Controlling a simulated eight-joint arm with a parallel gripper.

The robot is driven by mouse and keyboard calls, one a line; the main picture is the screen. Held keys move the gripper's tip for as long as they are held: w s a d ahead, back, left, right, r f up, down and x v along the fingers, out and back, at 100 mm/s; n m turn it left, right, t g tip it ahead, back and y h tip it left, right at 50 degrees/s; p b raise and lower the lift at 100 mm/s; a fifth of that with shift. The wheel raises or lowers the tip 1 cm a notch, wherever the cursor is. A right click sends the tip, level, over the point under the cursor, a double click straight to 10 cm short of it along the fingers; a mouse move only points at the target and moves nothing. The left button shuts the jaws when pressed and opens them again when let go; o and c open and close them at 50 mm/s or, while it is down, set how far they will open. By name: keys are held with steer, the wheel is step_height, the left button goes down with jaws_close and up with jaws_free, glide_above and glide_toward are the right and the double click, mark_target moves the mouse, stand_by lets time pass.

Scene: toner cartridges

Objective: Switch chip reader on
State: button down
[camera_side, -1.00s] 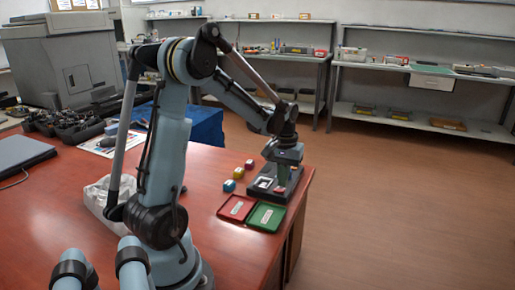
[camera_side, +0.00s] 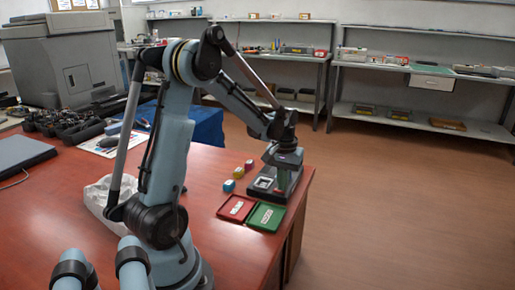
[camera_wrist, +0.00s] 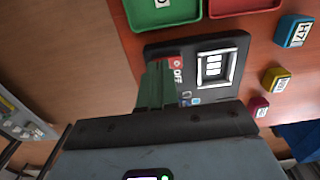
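The chip reader (camera_side: 262,186) is a dark flat device at the table's right edge, with a white-framed square slot. In the wrist view the reader (camera_wrist: 230,58) shows the slot to the right, small blue and white marks, and the word "Off" beside a red part (camera_wrist: 177,62). My gripper (camera_side: 281,188) points down over the reader's right part in the side view. In the wrist view its green fingers (camera_wrist: 157,72) lie close together next to the red part, with nothing seen between them. They partly hide that end of the reader; contact cannot be told.
A red tray (camera_side: 225,213) and a green tray (camera_side: 256,222) lie in front of the reader. Blue (camera_side: 229,186), yellow (camera_side: 239,173) and magenta (camera_side: 249,164) cubes stand left of it. The table edge is close on the right.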

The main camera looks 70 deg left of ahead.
steer(key=shift+f, duration=0.15)
steer(key=shift+r, duration=3.5)
steer(key=s+d+r+m+t, duration=0.1)
steer(key=s+d+m+t, duration=0.1)
steer(key=d, duration=0.8)
steer(key=s+d+r+m+t, duration=0.2)
steer(key=d+m+t, duration=0.3)
steer(key=d, duration=0.5)
steer(key=shift+s+d+m, duration=0.15)
steer(key=shift+s+m, duration=0.1)
steer(key=shift+m, duration=0.75)
